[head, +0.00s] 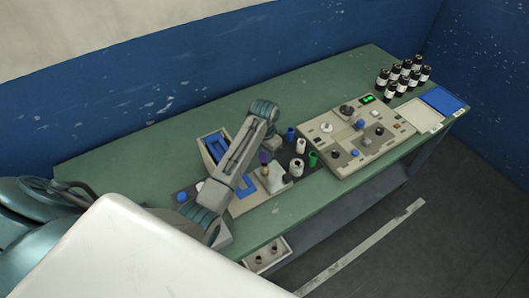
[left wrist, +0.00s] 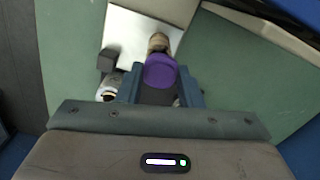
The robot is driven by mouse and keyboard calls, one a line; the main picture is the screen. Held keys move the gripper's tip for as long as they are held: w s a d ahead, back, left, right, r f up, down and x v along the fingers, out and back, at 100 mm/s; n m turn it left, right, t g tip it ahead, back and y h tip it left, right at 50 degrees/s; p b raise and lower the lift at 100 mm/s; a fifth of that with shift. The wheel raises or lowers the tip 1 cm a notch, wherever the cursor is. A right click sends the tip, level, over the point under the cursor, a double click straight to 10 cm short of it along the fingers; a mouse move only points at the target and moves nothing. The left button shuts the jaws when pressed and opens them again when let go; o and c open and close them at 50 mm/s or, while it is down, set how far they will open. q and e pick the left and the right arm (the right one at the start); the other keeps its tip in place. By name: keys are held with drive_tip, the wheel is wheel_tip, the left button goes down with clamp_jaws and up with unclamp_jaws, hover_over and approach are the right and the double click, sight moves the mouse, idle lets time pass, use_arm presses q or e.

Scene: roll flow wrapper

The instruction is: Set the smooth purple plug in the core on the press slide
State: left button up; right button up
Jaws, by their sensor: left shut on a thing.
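The smooth purple plug (left wrist: 160,70) is between the two blue fingers of my left gripper (left wrist: 158,78), which is shut on it. In the head view the plug (head: 264,157) shows small beneath the gripper. A tan core (left wrist: 158,42) stands on the pale plate of the press slide (left wrist: 138,26), just beyond the plug in the left wrist view. The plug hides part of the core, and I cannot tell whether they touch. The core (head: 265,170) also shows in the head view, just below the plug. My right gripper is not in view.
A control panel (head: 340,155) stands to the right. Blue, white and green rolls (head: 300,146) stand between it and the press. A tray with blue parts (head: 211,146) lies behind my left arm. Black bottles (head: 404,75) are at the far right. The green bench (head: 130,155) is clear at left.

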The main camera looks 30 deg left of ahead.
use_arm(q)
drive_tip(key=shift+s+f, duration=0.1)
drive_tip(key=shift+f, duration=0.85)
idle(1.1)
drive_tip(key=o, duration=1)
drive_tip(key=shift+o, duration=0.5)
drive_tip(key=o, duration=0.4)
drive_tip(key=shift+r, duration=0.1)
drive_tip(key=shift+r, duration=3.9)
